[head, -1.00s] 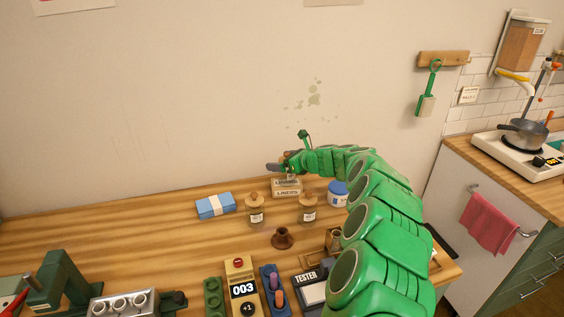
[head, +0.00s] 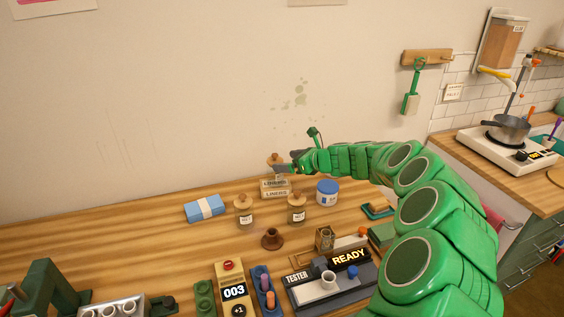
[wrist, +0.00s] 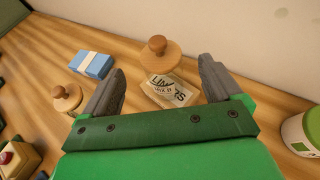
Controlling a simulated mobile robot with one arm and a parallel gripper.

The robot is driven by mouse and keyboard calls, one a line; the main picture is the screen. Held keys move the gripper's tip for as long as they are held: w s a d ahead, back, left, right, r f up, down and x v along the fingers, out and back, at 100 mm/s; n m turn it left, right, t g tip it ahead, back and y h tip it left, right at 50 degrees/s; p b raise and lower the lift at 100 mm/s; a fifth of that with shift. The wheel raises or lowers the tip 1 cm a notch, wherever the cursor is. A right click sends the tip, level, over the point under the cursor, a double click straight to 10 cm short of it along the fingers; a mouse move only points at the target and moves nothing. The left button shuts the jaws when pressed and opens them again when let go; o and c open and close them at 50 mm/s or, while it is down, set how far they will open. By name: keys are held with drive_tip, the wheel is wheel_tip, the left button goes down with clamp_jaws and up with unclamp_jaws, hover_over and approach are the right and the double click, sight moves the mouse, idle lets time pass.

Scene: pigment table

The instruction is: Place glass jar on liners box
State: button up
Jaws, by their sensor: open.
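A glass jar with a round wooden lid (head: 275,159) stands on the liners box (head: 276,193) at the back of the table. Its clear body is partly hidden in the head view by my gripper (head: 286,168). In the wrist view, the jar's lid (wrist: 159,54) is just beyond my fingertips, and the box's LINERS lettering (wrist: 180,92) shows around and through the glass. My gripper (wrist: 163,76) is open, with one grey finger on each side of the jar and gaps visible between.
Two similar lidded jars (head: 243,212) (head: 296,209) stand in front of the box. A blue packet (head: 205,208) lies left, and a white tub with blue lid (head: 327,193) stands right. A brown funnel-like piece (head: 271,239) and the tester (head: 335,288) are nearer.

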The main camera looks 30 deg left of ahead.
drive_tip(key=shift+v, duration=1.6)
